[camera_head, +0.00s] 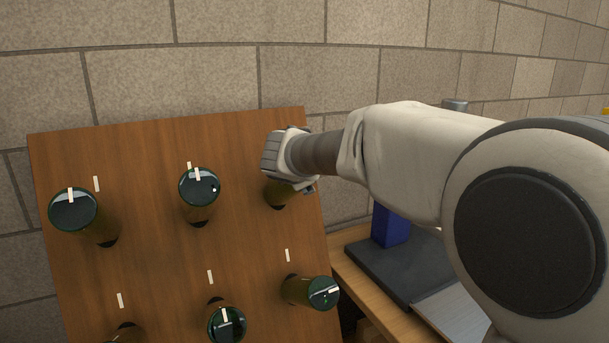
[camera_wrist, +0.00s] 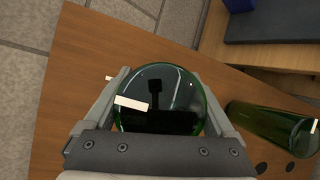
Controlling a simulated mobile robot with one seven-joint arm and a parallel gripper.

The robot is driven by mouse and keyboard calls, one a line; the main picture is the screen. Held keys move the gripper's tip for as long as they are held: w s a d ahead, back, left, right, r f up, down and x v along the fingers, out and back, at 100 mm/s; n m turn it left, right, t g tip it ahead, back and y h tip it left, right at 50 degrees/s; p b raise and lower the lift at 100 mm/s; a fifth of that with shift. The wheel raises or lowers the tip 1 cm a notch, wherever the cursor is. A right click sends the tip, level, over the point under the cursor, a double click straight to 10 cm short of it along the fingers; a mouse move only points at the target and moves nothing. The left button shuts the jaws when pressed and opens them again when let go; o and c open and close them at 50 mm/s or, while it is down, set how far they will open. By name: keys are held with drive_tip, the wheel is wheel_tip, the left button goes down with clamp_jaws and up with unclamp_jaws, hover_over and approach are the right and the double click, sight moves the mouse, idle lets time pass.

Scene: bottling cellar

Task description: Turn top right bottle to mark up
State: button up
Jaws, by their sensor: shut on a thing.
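The top right bottle (camera_head: 279,194) sits in the sloping wooden board, mostly hidden behind my gripper (camera_head: 290,160) in the head view. In the wrist view its dark round green-rimmed base (camera_wrist: 165,83) lies between the two fingers of my gripper (camera_wrist: 165,108), which is shut on it. A white mark (camera_wrist: 130,103) on the base points left in that view, roughly toward the board's top edge. A small white board mark (camera_wrist: 109,78) shows just beyond the bottle's rim, close to the line of the base mark.
Other bottles stick out of the wooden board (camera_head: 150,160): top left (camera_head: 73,209), top middle (camera_head: 199,187), lower middle (camera_head: 227,325) and lower right (camera_head: 322,292). The lower right one also shows in the wrist view (camera_wrist: 268,125). A bench (camera_head: 352,262) with a dark-based device (camera_head: 395,262) stands right.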

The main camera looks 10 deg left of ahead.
drive_tip(key=o, duration=1.1)
drive_tip(key=shift+c, duration=0.2)
drive_tip(key=p+v, duration=0.2)
drive_tip(key=v, duration=1.5)
drive_tip(key=shift+s, duration=0.2)
drive_tip(key=shift+d+r, duration=0.1)
